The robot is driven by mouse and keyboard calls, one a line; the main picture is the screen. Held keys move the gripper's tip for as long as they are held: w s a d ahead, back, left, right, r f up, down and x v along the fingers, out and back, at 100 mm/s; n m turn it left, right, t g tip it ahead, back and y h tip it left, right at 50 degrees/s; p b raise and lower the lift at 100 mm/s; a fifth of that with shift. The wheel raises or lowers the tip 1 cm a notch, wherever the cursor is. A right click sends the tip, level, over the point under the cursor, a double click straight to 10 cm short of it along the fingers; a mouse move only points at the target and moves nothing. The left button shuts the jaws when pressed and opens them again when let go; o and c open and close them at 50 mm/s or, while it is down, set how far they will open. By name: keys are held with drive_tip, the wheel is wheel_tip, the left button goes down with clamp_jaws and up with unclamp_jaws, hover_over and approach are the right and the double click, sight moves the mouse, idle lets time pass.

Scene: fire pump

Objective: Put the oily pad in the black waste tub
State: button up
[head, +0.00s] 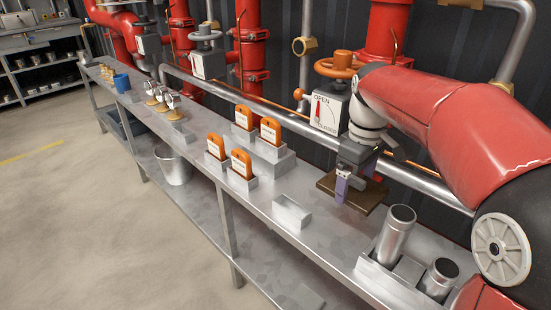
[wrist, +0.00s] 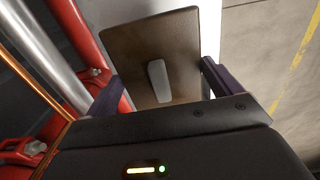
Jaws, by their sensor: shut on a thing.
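The oily pad (head: 368,197) is a flat brown board-like piece, held at the right part of the metal bench in the head view. In the wrist view the pad (wrist: 185,40) shows its brown face with a pale grey raised block in the middle. My gripper (head: 355,178) is shut on the pad, its purple-grey fingers (wrist: 160,90) on either side of it. The pad looks to be just above the bench top; the exact gap is unclear. A dark tub (head: 124,122), likely the black waste tub, sits on the lower shelf at the far left, partly hidden by the bench top.
Metal cylinders (head: 395,236) stand in a holder near the pad. A metal bucket (head: 173,165) is on the lower shelf. Red pipes run behind; the floor (head: 90,220) in front is clear.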

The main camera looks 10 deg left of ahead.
sight(346, 223)
drive_tip(key=shift+w, duration=0.1)
wheel_tip(346, 223, down, 10)
drive_tip(key=shift+b, duration=0.45)
drive_tip(key=shift+f, duration=0.1)
drive_tip(key=o, duration=0.7)
